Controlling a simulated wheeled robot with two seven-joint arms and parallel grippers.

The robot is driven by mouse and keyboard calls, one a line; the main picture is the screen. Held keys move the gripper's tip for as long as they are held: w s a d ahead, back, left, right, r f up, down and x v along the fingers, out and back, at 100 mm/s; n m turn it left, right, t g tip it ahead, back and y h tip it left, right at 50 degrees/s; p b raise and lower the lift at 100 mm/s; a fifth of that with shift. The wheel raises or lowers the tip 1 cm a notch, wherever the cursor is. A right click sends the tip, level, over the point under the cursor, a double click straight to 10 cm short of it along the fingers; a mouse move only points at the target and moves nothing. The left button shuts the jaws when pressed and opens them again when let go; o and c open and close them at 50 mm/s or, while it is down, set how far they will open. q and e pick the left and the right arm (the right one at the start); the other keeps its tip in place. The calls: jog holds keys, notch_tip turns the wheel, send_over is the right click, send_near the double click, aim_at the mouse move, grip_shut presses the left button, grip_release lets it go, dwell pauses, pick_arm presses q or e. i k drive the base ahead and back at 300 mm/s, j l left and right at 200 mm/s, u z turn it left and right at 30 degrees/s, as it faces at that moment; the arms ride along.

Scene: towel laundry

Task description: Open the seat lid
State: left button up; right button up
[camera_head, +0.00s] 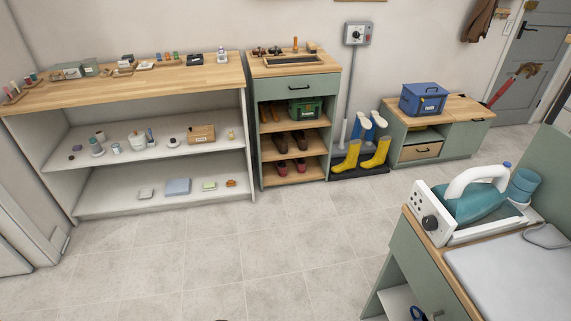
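A low green bench cabinet (464,139) stands against the back wall at the right. Its wooden top (463,108) looks like the seat and lies flat. I cannot tell where a lid would divide from the rest of the top. A blue lidded box (423,100) with a pale label sits on the left part of this top. A dark handle shows near the upper front edge of the right panel. Under the box is an open cubby with a wooden drawer or basket (420,151). Neither of my grippers is in view.
A green ironing cabinet (412,264) with a teal iron (476,201) fills the lower right. Yellow boots (376,155) on a dark tray stand left of the bench, beside a shoe cabinet (293,90). The tiled floor (250,245) in the middle is clear.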

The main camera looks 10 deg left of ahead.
aim_at(462, 108)
jog(key=i+j+u, duration=0.3)
jog(key=i+j, duration=0.15)
jog(key=i, duration=0.2)
jog(key=i+j+z, duration=0.1)
jog(key=i, duration=0.4)
jog(key=i+j+z, duration=0.1)
jog(key=i, duration=0.35)
jog(key=i+j, duration=0.3)
jog(key=i, duration=0.15)
jog(key=i+l+z, duration=0.15)
jog(key=i+z, duration=1.15)
jog(key=i+j+z, duration=0.4)
jog(key=k+l, duration=0.05)
jog(key=l, duration=0.05)
